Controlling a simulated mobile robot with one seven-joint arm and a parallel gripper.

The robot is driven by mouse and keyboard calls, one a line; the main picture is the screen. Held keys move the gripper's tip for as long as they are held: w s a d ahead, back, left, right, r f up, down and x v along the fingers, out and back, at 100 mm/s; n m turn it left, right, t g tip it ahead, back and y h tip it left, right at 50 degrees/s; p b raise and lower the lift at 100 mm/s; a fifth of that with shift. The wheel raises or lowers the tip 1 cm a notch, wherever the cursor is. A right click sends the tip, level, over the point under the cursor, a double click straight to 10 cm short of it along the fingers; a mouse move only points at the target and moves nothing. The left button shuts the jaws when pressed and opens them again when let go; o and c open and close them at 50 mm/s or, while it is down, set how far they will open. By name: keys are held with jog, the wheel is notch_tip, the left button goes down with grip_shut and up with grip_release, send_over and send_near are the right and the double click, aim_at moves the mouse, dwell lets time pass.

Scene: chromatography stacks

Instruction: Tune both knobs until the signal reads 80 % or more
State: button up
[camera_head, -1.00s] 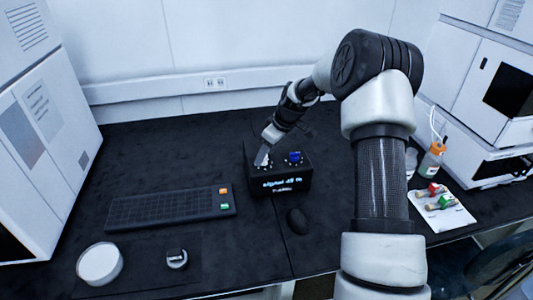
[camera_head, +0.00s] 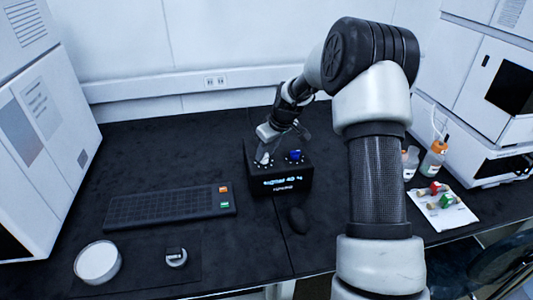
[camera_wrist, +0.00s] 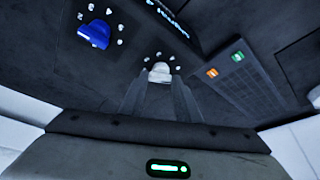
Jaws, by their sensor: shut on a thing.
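The dark tuning box (camera_head: 302,179) stands on the bench in front of my arm. Its front display (camera_head: 283,182) is lit with a signal line that looks like 40 %, though the digits are small. My gripper (camera_head: 264,152) reaches down to the left of the box top. In the wrist view its two fingers (camera_wrist: 160,80) are shut on the white knob (camera_wrist: 160,71), which has dots around it. The blue knob (camera_head: 295,155) sits to its right, untouched; it also shows in the wrist view (camera_wrist: 94,34).
A keyboard (camera_head: 165,208) lies left of the box and a dark mouse (camera_head: 297,220) in front. A white round dish (camera_head: 97,262) sits at front left. Bottles (camera_head: 433,158) and a white tray (camera_head: 455,219) are at right. White instruments flank the bench.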

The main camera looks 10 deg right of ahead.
jog(key=m, duration=0.1)
jog(key=m+h, duration=0.1)
jog(key=m, duration=0.1)
jog(key=shift+s+a, duration=0.1)
jog(key=shift+a, duration=0.15)
jog(key=shift+m+h, duration=0.7)
jog(key=shift+m, duration=0.9)
jog(key=o, duration=1)
jog(key=shift+o, duration=0.2)
jog(key=p+v, duration=0.1)
jog(key=v, duration=1.6)
jog(key=shift+s, duration=0.45)
jog(key=shift+a, duration=0.1)
